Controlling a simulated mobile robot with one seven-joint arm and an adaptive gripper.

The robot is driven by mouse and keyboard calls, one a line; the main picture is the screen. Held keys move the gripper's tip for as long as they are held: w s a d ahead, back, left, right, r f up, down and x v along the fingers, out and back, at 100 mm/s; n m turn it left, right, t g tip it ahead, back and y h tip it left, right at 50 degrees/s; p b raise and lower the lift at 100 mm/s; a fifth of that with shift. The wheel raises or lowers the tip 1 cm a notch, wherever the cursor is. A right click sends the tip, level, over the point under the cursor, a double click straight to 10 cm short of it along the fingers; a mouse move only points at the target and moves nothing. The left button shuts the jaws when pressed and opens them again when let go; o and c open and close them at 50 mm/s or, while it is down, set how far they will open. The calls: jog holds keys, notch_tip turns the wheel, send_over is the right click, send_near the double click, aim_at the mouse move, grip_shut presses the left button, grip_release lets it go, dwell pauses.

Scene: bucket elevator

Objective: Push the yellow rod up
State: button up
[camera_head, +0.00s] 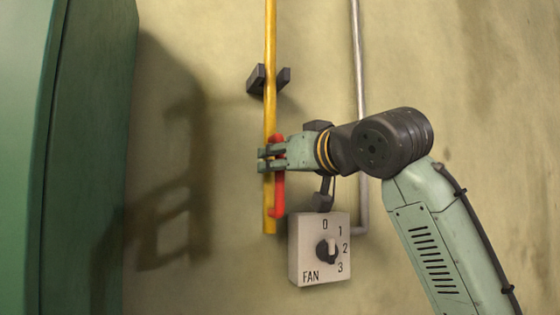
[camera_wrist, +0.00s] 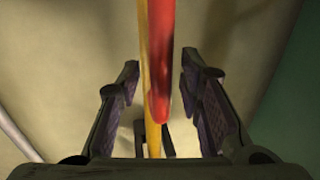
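The yellow rod (camera_head: 270,45) stands upright along the wall, with a red handle (camera_head: 280,194) on its lower right side. The rod's lower end shows just left of the fan switch. My gripper (camera_head: 264,159) is at the handle, its fingers reaching across the rod from the right. In the wrist view, the yellow rod (camera_wrist: 144,60) and red handle (camera_wrist: 160,65) run between the two fingers of my gripper (camera_wrist: 158,78). The fingers are open, with a visible gap on each side of the handle. The head view hides part of the handle behind the fingers.
A dark bracket (camera_head: 256,80) holds the rod above my gripper. A white FAN switch box (camera_head: 307,265) is below, right of the rod's end. A grey pipe (camera_head: 357,60) runs down the wall at right. A green cabinet (camera_head: 80,150) stands at left.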

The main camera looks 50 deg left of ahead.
jog(key=s+d, duration=0.2)
jog(key=d, duration=0.9)
jog(key=shift+s+d, duration=0.2)
jog(key=shift+d, duration=0.2)
